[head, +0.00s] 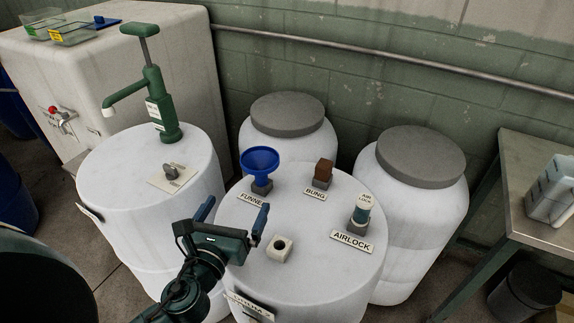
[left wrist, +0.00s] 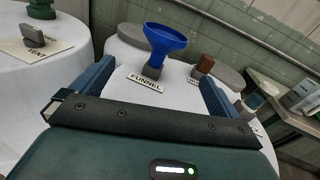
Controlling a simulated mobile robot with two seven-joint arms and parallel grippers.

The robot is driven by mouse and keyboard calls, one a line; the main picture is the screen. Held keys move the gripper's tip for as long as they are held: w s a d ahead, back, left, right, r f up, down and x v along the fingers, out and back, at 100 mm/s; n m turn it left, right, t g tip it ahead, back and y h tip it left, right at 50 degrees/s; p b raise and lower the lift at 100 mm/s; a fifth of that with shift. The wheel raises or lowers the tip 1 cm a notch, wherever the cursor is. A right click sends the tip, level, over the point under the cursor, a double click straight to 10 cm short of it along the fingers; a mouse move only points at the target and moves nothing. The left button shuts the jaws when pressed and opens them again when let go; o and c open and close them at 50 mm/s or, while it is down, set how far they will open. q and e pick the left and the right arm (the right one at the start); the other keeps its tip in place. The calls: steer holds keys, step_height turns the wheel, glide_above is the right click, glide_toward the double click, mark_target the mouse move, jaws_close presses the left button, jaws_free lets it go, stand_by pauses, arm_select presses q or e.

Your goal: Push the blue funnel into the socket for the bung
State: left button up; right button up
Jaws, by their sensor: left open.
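The blue funnel (head: 260,162) stands upright in a grey holder (head: 262,186) behind the FUNNEL label (head: 251,199) on the front white drum. It also shows in the left wrist view (left wrist: 165,40). The brown bung (head: 324,170) sits in a grey holder (head: 321,184) behind the BUNG label (head: 316,194), right of the funnel. A pale square socket (head: 280,249) with a dark hole on top stands empty nearer the drum's front. My left gripper (head: 235,213) is open and empty, in front of the funnel, its fingers pointing towards it. My right gripper is not in view.
An airlock (head: 361,208) stands in a holder at the drum's right. A green hand pump (head: 156,100) rises from the left drum. Two grey-lidded drums (head: 289,115) (head: 421,156) stand behind. A metal table (head: 535,190) is at the right.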

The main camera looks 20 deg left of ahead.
mark_target(259, 164)
arm_select(q)
steer(key=shift+w+d+r+m, duration=0.3)
steer(key=shift+w+r+m, duration=0.2)
steer(key=shift+m, duration=0.1)
steer(key=w, duration=0.2)
steer(key=w+p, duration=0.1)
steer(key=w, duration=0.2)
steer(key=w+a, duration=0.1)
steer(key=w, duration=0.2)
steer(key=shift+w+p, duration=0.25)
steer(key=shift+p, duration=0.1)
steer(key=w, duration=0.4)
steer(key=shift+w+a, duration=0.15)
steer(key=shift+w, duration=0.05)
steer(key=c, duration=0.9)
